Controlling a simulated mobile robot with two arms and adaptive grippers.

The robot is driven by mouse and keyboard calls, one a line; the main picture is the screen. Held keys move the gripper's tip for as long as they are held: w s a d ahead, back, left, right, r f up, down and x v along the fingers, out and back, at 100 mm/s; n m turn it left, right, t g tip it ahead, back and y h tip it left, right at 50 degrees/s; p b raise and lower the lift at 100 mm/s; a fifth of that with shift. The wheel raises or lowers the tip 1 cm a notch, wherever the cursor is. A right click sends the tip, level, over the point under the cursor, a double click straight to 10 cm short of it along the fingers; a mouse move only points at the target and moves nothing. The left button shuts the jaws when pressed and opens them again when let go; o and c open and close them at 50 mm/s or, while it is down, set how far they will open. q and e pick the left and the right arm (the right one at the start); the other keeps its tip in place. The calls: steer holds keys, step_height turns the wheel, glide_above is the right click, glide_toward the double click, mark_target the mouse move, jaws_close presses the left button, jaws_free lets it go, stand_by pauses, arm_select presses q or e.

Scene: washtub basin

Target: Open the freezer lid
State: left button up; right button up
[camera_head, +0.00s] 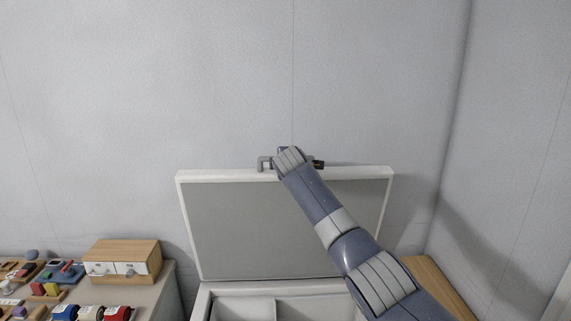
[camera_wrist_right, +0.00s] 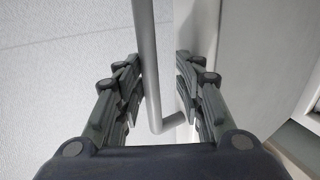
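The freezer lid (camera_head: 235,225) stands raised, nearly upright, close to the back wall in the head view. Its grey inner panel with a white rim faces me. The freezer body (camera_head: 203,302) is below it, its interior exposed. A grey bar handle (camera_head: 263,163) is at the lid's top edge. My right arm reaches up across the lid to it, and my right gripper (camera_head: 317,164) is mostly hidden behind my wrist. In the right wrist view, the handle bar (camera_wrist_right: 148,70) runs between the spread fingers of my right gripper (camera_wrist_right: 160,85), with a gap on the right side. My left gripper is out of view.
A counter (camera_head: 150,290) at the lower left carries a wooden box with white drawers (camera_head: 122,261) and several small colourful items. A wooden surface (camera_head: 435,280) lies right of the freezer. Grey walls (camera_head: 380,80) stand behind and to the right.

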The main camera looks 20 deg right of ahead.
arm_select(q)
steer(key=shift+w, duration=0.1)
arm_select(e)
steer(key=shift+f, duration=0.1)
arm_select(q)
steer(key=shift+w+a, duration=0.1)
arm_select(e)
steer(key=v, duration=1.2)
stand_by(0.3)
